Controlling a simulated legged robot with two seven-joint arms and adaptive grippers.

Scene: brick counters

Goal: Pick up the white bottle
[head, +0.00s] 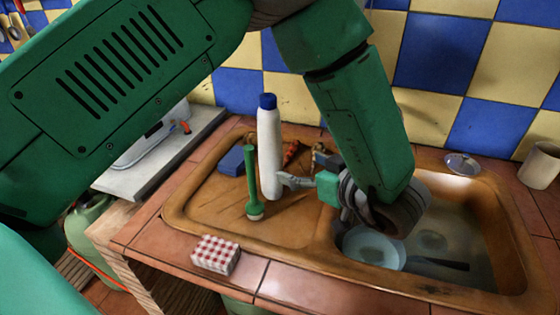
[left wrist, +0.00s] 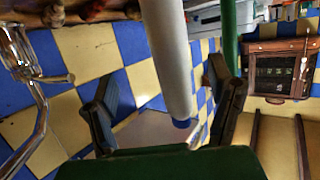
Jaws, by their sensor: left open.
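The white bottle (head: 269,155) with a blue cap stands upright on the sink's drainboard (head: 215,215) in the head view. My left gripper (head: 300,174) is open just to the right of the bottle, at its lower half, partly hidden by my forearm. In the left wrist view, the bottle (left wrist: 168,50) appears upside down and reaches down toward the space between the open fingers of my left gripper (left wrist: 165,98). I cannot tell whether a finger touches it. My right gripper is not in view.
A green brush (head: 252,190) stands close left of the bottle, with a blue sponge (head: 231,161) behind it. A red-and-white checked box (head: 215,254) lies on the front tiles. The basin at right holds a bowl (head: 374,247); a cup (head: 540,165) stands beyond it.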

